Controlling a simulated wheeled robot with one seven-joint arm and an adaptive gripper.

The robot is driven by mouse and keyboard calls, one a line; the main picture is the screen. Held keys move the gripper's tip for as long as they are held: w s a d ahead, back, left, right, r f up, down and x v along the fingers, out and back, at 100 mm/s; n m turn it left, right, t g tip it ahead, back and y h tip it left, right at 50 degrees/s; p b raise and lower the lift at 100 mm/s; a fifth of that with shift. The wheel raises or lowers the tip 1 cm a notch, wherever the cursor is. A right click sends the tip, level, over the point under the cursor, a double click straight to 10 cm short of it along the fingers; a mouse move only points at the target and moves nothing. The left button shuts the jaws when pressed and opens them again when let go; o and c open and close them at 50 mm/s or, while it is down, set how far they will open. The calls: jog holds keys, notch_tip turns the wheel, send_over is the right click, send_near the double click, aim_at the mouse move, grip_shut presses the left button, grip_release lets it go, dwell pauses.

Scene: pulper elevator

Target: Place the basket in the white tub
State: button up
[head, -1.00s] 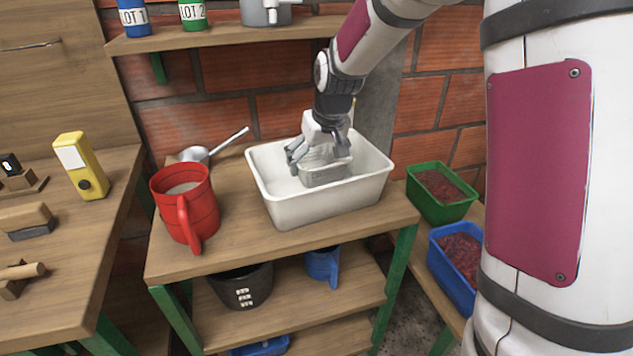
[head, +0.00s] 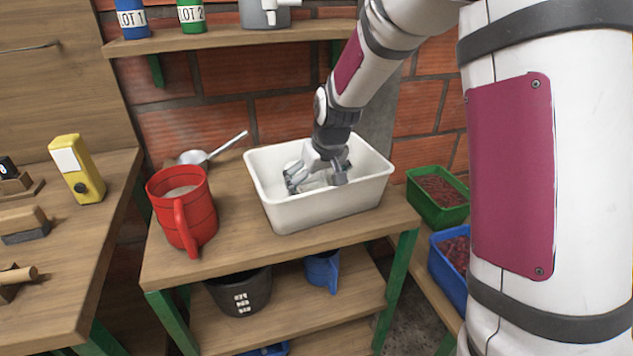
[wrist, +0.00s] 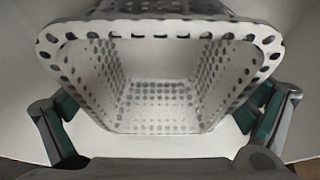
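The white tub (head: 325,213) stands on the wooden table in the head view. My gripper (head: 316,180) reaches down inside it, its fingers spread apart. In the wrist view, the perforated metal basket (wrist: 155,122) lies between the two fingers of my gripper (wrist: 162,120), its rim and rows of holes showing. In the head view, the basket is mostly hidden by the gripper and the tub walls. I cannot tell whether it touches the tub floor.
A red jug (head: 186,212) stands left of the tub, with a metal scoop (head: 212,150) behind it. Green (head: 437,205) and blue (head: 450,270) crates stand to the right. A shelf (head: 235,38) with several containers is above.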

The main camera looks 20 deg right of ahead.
jog(key=p+v, duration=0.2)
jog(key=v, duration=1)
jog(key=s+r+g, duration=0.1)
jog(key=s+r, duration=0.2)
jog(key=s, duration=0.6)
jog(key=s+r, duration=0.3)
jog(key=s, duration=0.6)
jog(key=s+f+m+g, duration=0.1)
jog(key=s+f+g, duration=0.1)
jog(key=s, duration=1.7)
jog(key=shift+a, duration=0.25)
notch_tip(320, 180, up, 15)
jog(key=t+p, duration=0.2)
jog(key=p, duration=1.1)
jog(key=shift+t+p, duration=0.35)
jog(key=shift+t, duration=0.05)
